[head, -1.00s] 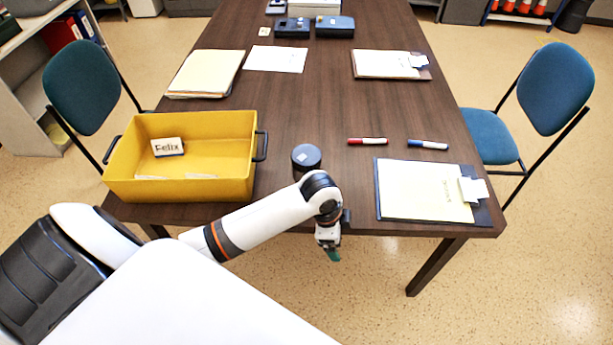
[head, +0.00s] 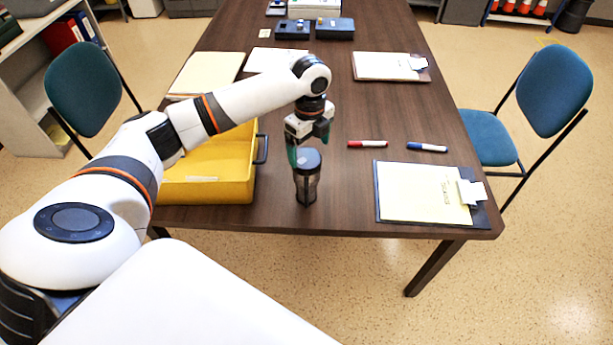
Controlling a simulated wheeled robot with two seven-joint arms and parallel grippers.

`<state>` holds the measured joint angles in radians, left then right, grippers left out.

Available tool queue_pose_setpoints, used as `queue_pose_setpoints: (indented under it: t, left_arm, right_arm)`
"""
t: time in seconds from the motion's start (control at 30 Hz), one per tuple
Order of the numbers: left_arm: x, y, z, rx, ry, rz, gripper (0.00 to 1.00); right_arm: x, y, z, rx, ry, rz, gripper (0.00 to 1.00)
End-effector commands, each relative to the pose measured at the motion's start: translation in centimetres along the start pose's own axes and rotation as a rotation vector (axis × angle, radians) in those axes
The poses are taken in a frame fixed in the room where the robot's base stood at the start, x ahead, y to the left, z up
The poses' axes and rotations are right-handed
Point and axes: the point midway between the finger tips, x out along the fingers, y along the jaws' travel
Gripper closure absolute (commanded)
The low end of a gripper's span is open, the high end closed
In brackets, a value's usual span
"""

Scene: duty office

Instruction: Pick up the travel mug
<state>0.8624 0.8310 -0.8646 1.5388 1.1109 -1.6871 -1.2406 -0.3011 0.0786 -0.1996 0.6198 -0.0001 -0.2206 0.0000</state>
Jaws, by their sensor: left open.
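The travel mug (head: 306,184) stands upright near the front edge of the dark wooden table. It has a dark blue-grey lid and a dark, partly see-through body. My left gripper (head: 309,146) points down just above and behind the lid, with its green-tipped fingers apart. One finger shows at the left of the lid and the other above its right side. I cannot tell whether a finger touches the mug. Nothing is held. My right gripper is not in view.
A yellow bin (head: 213,190) stands left of the mug, partly hidden by my left arm. A red marker (head: 367,144), a blue marker (head: 427,147) and a clipboard (head: 425,192) lie to the right. Blue chairs (head: 545,90) stand at both sides of the table.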

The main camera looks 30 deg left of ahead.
Motion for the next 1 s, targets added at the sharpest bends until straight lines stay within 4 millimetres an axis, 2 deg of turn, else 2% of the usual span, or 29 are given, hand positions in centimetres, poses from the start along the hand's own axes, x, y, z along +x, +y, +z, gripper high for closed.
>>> queue_pose_setpoints:
  t: [0.1,0.37,0.6,0.73,0.93,1.0]
  left_arm:
    - [1.8,0.0,0.0,-0.002,0.0,-0.001,0.08]
    - [3.8,-0.2,0.1,-0.001,0.001,-0.001,0.08]
    - [7.3,-0.4,0.1,-0.003,0.001,0.001,0.08]
    - [8.1,-0.3,0.2,-0.001,0.001,0.003,0.08]
    - [8.1,-0.3,0.1,-0.001,0.001,0.004,0.08]
    - [8.1,-0.3,0.1,-0.001,0.001,0.003,0.19]
  right_arm:
    - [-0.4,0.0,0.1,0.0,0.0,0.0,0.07]
    - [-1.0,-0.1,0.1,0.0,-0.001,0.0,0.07]
    - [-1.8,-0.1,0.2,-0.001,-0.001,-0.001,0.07]
    - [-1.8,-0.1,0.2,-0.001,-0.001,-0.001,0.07]
    - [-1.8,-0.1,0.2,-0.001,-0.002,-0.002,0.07]
    - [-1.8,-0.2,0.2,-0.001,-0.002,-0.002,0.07]
